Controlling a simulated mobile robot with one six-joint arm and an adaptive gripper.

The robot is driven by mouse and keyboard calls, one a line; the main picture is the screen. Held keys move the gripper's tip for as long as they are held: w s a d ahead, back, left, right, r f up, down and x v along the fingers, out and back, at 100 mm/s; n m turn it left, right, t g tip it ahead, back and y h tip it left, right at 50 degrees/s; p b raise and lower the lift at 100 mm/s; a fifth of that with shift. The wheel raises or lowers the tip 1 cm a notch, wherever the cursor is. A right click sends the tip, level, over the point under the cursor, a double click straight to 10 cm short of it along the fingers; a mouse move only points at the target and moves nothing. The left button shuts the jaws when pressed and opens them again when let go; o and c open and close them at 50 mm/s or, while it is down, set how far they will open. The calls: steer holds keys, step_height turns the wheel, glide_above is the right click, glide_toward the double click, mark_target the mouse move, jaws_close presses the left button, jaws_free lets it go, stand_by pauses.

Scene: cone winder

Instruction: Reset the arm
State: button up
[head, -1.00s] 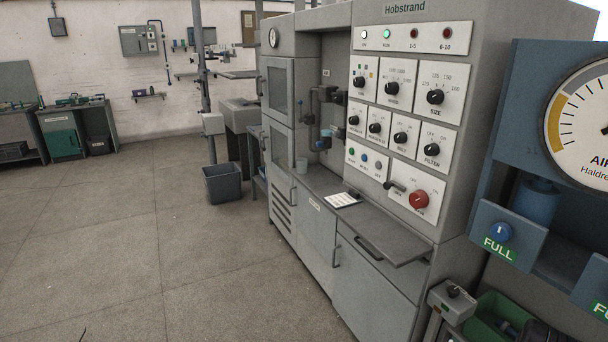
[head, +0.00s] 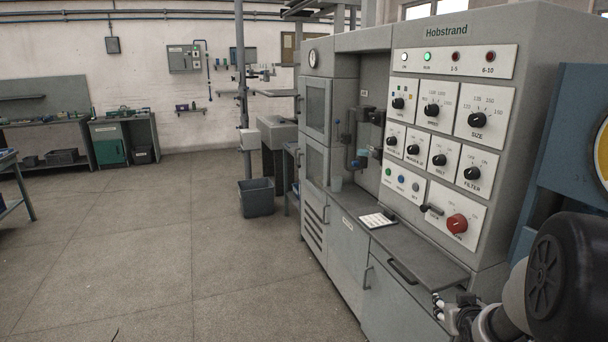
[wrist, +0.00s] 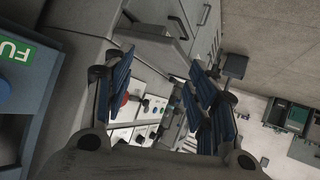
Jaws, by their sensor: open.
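My gripper (wrist: 160,95) shows in the wrist view with its two blue-padded fingers spread apart and nothing between them. Beyond the fingers, the wrist view shows the control panel of the grey Hobstrand machine (wrist: 150,108), rolled over in the picture. My arm (head: 555,275) enters the head view at the lower right, in front of the machine's near end. The fingers cannot be made out clearly there.
The Hobstrand machine (head: 545,90) fills the right side, with a ledge (head: 420,262) sticking out below its panel. A blue cabinet (head: 575,135) stands at the right edge. A dark bin (head: 257,198) stands on the floor.

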steer(key=s+a+r+g+y, duration=0.1)
steer(key=s+a+r, duration=0.2)
steer(key=a+r, duration=0.15)
steer(key=s+a+r+g, duration=0.1)
steer(key=s+a+r, duration=0.3)
steer(key=a, duration=0.2)
steer(key=s+a+r+n+g+y, duration=0.1)
steer(key=s+a+g, duration=0.1)
steer(key=s+a, duration=0.6)
steer(key=s+a+r+n+g+y, duration=0.1)
steer(key=s+a, duration=0.7)
steer(key=s, duration=0.8)
steer(key=shift+r+g+y, duration=0.2)
steer(key=shift+g+y, duration=0.3)
steer(key=shift+y, duration=0.2)
steer(key=shift+s, duration=0.1)
